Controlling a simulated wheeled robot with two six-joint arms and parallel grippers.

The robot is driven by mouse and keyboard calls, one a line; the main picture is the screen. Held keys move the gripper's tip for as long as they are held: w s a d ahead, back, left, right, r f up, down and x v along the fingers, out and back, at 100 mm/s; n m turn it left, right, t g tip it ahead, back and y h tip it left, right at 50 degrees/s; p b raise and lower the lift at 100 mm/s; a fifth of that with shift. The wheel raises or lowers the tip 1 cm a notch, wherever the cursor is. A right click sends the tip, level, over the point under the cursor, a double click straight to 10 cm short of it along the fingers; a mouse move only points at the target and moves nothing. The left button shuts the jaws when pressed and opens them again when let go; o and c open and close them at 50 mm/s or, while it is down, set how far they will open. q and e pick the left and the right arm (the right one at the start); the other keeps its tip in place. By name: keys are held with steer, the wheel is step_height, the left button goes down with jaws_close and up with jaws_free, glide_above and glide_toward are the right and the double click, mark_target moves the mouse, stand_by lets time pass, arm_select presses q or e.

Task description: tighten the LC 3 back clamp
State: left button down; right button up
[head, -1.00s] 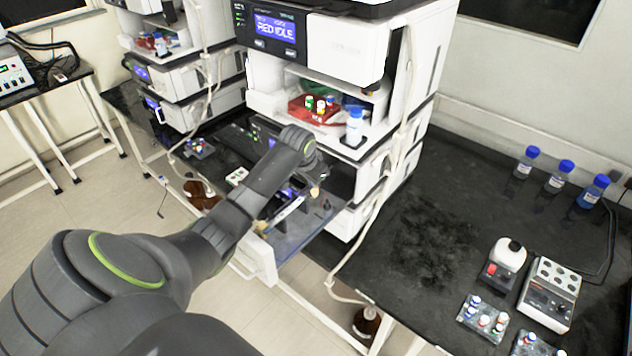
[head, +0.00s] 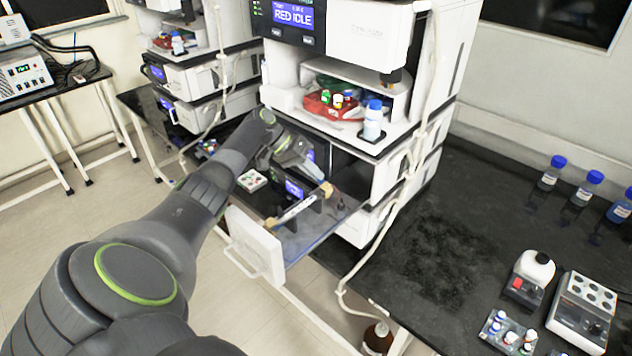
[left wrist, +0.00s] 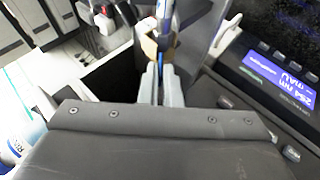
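A white instrument stack (head: 345,45) stands on the bench, with its lower column drawer (head: 262,242) pulled open. In the drawer lies a silver column (head: 298,208) with tan end fittings, held across dark clamps (head: 316,201). No LC 3 label is readable. My left gripper (head: 318,176) points down over the column's back end, close to the back tan fitting (head: 327,187). In the left wrist view, the two grey fingers (left wrist: 161,80) lie close together, with a blue strip between or behind them and a tan fitting (left wrist: 150,42) beyond. Contact is not clear. My right gripper is out of view.
A tray with a red holder (head: 326,108) and a blue-capped bottle (head: 373,120) sit above the drawer. A hanging tube (head: 392,215) runs down the stack's right side. Bottles (head: 585,188) and a vial block (head: 583,312) stand on the right bench; the bench middle is clear.

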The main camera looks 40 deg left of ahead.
arm_select(q)
steer(key=shift+a+f+h+b, duration=0.25)
steer(key=shift+h+b, duration=0.25)
steer(key=shift+b, duration=0.3)
steer(key=c, duration=1.6)
jaws_free()
steer(key=shift+a+r, duration=0.15)
steer(key=shift+b+v, duration=3.1)
steer(key=shift+v, duration=5.4)
